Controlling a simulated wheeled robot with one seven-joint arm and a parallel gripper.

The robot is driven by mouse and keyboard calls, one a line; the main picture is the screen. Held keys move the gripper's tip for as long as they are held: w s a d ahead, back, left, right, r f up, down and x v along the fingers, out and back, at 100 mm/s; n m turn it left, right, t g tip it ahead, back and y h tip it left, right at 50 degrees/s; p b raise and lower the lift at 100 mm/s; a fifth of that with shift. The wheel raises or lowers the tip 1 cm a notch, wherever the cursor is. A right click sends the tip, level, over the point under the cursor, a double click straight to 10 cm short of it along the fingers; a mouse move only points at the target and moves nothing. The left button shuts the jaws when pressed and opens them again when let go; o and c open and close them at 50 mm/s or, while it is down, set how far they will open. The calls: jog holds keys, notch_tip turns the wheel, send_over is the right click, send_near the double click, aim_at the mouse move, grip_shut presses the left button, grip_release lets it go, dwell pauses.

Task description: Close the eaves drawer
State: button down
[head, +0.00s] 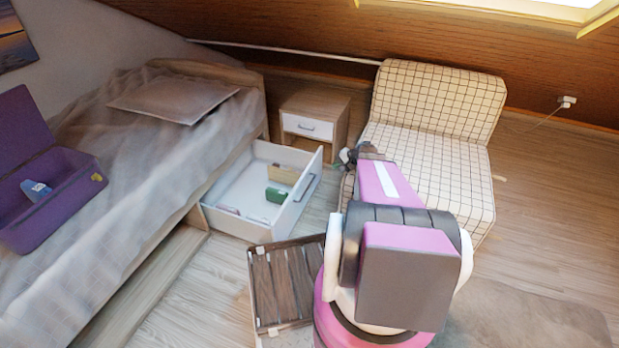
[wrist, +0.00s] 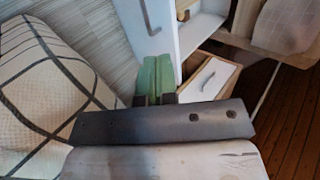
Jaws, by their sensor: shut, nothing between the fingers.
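The eaves drawer (head: 240,225) stands pulled out from under the bed in the head view. It is white, with a grey handle (head: 305,188) on its front panel. A green item (head: 276,195) and a wooden box (head: 284,174) are inside it. My gripper (head: 349,156) is beyond the drawer's front, between it and the chequered chair. In the wrist view the green fingers (wrist: 152,68) are shut and empty. They overlap the white front panel (wrist: 166,38) in the picture; I cannot tell whether they touch it. The handle (wrist: 151,20) shows above them.
A nightstand (head: 314,112) stands behind the drawer and a chequered chair (head: 437,115) to its right. A dark slatted crate (head: 283,284) sits on the floor in front of the drawer. A purple case (head: 50,185) lies open on the bed (head: 150,140).

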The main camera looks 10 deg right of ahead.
aim_at(304, 180)
jog(key=x, duration=2)
jog(key=shift+a, duration=0.1)
jog(key=w+a, duration=1.2)
jog(key=a, duration=0.4)
jog(key=w+a, duration=1.2)
jog(key=a, duration=0.5)
